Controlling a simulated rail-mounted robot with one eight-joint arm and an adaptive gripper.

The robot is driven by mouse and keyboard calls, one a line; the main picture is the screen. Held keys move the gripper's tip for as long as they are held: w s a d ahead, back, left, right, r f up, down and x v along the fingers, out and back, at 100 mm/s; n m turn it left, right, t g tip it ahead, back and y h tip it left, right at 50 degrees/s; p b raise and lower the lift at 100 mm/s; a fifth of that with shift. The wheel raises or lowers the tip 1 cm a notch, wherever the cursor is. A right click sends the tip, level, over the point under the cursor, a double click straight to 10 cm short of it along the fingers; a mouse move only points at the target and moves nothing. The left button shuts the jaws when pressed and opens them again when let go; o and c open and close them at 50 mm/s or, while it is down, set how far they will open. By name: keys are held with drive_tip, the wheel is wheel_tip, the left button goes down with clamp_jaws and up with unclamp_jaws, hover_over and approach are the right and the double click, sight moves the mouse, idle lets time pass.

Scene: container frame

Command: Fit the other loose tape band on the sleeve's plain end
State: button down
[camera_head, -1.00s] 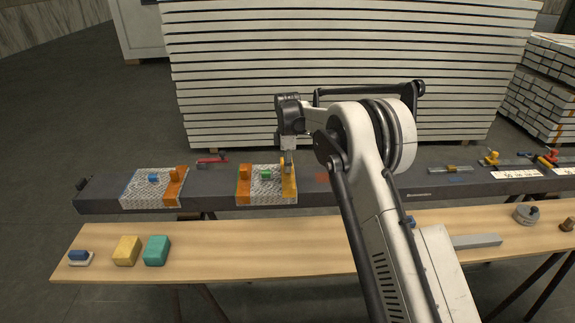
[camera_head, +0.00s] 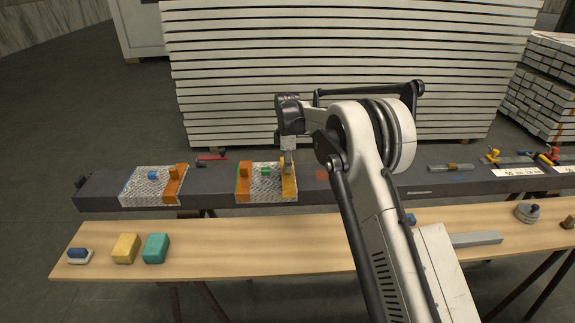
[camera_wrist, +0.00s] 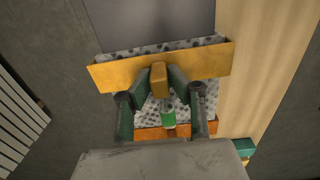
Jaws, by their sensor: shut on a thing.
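The sleeve (camera_head: 254,187) is a grey speckled wrap around the dark beam, with a green knob (camera_head: 265,171) on top. An orange band (camera_head: 243,185) sits around its left end. My gripper (camera_head: 286,164) is over its right end, shut on the yellow tab of another tape band (camera_head: 289,187). In the wrist view the fingers (camera_wrist: 159,80) close on that tab, and the yellow-orange band (camera_wrist: 205,64) lies across the sleeve. A strip of sleeve shows beyond the band. Whether the band is fully seated I cannot tell. The green knob (camera_wrist: 168,119) is behind the fingers.
A second sleeve (camera_head: 140,192) with a blue knob (camera_head: 153,174) and one orange band (camera_head: 173,184) is on the beam's left. A red-handled tool (camera_head: 211,157) lies behind. The wooden bench (camera_head: 220,240) in front carries yellow and teal blocks.

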drive_tip(key=shift+f+b, duration=0.35)
drive_tip(key=shift+f, duration=0.25)
drive_tip(key=c, duration=1.6)
unclamp_jaws()
drive_tip(key=shift+o, duration=0.2)
wheel_tip(320, 180, up, 12)
